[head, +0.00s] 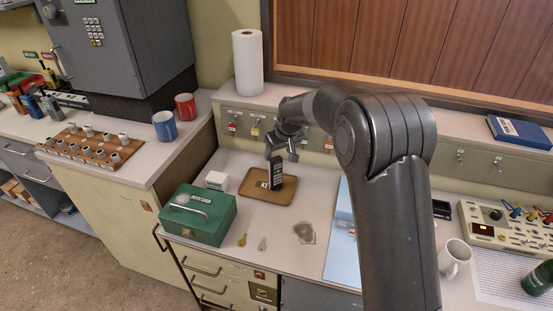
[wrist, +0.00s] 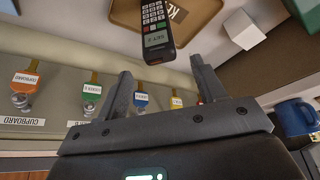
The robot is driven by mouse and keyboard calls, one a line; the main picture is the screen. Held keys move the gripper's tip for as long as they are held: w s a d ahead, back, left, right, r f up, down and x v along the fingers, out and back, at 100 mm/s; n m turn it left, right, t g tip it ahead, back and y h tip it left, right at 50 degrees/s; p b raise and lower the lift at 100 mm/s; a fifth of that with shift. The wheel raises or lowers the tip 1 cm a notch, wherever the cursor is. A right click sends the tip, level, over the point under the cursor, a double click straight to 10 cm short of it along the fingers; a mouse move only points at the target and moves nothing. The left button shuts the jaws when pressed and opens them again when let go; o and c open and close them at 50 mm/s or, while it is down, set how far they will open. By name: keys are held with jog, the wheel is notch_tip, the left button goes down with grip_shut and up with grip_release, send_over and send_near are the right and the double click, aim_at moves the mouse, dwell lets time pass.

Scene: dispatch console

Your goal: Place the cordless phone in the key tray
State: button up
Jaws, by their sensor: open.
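The dark cordless phone (head: 277,173) stands upright over the brown key tray (head: 250,193), its lower end appearing to rest inside the tray. In the wrist view the phone (wrist: 155,28) shows its keypad and small screen, with part of the tray (wrist: 195,12) beside and behind it. My gripper (head: 282,152) is open, just above and behind the phone. In the wrist view the phone is beyond the spread fingers (wrist: 161,82), apart from them, and nothing is between them.
A green cash box (head: 198,217) and a white block (head: 217,181) stand left of the tray. Keys and a small dish (head: 304,232) lie in front. Hooks with coloured tags (wrist: 85,90) line the panel behind. A blue folder (head: 343,235) lies to the right.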

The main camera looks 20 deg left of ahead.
jog(key=s+d+r+m+t+h, duration=0.1)
jog(key=s+d+r+m, duration=0.1)
jog(key=s+d+r, duration=0.65)
jog(key=s+d+r+m, duration=0.2)
jog(key=s+d+r, duration=0.4)
jog(key=d+r, duration=0.55)
jog(key=s+d+f+m+h, duration=0.1)
jog(key=s+d+m, duration=0.1)
jog(key=s+d, duration=0.6)
jog(key=s+d+f+m+t+h, duration=0.1)
jog(key=s+d+f+m, duration=0.1)
jog(key=s+d, duration=0.6)
jog(key=s+m, duration=0.1)
jog(key=s, duration=0.6)
jog(key=shift+d, duration=0.2)
